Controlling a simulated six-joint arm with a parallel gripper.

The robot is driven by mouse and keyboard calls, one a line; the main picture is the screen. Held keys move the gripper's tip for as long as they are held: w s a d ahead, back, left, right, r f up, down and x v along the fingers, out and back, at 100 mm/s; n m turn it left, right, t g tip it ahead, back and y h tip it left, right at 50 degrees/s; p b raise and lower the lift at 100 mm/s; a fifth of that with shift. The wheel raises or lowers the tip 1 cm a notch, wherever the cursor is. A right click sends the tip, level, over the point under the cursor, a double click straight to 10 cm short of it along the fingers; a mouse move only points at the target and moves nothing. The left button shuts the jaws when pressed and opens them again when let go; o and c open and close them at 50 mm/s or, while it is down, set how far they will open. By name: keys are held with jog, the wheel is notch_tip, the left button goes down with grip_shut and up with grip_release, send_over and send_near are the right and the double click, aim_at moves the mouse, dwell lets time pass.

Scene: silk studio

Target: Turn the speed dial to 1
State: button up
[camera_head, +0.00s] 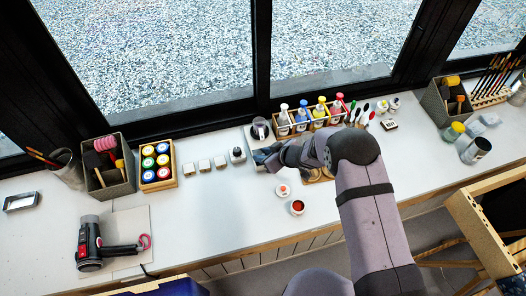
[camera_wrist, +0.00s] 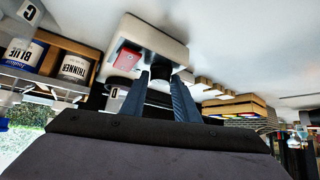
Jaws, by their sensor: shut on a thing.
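In the wrist view a pale box-shaped device (camera_wrist: 158,36) with a red switch (camera_wrist: 127,60) fills the upper middle. A dark round dial (camera_wrist: 182,76) on its face lies at my fingertips. My gripper (camera_wrist: 163,76) is shut on the dial, one blue-grey finger on either side. The dial's marks and pointer are hidden, so its setting cannot be read. In the head view my gripper (camera_head: 262,156) is at the front of the pale device (camera_head: 253,138), by the windowsill, and my wrist hides the dial.
A rack of paint bottles (camera_head: 312,117) stands just right of the device. Small white blocks (camera_head: 204,165) and a crate of coloured jars (camera_head: 158,172) are to its left. An open red pot (camera_head: 297,207) and its lid (camera_head: 282,190) lie in front.

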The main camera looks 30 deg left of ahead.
jog(key=n+g, duration=0.2)
jog(key=shift+w+n, duration=0.25)
jog(key=shift+n, duration=0.05)
jog(key=n+b, duration=0.1)
jog(key=n+g+b, duration=0.1)
jog(key=b, duration=0.1)
jog(key=shift+w+f+g, duration=0.15)
jog(key=shift+f+g, duration=0.15)
jog(key=n+g+b, duration=0.1)
jog(key=n+b, duration=0.1)
jog(key=b, duration=0.3)
jog(key=shift+w+g, duration=0.1)
jog(key=shift+g, duration=0.2)
jog(key=shift+r+n+g+b, duration=0.2)
jog(key=shift+n+g+b, duration=0.3)
jog(key=shift+b, duration=0.4)
jog(key=shift+r+n, duration=0.15)
jog(key=shift+n, duration=0.15)
jog(key=o, duration=1)
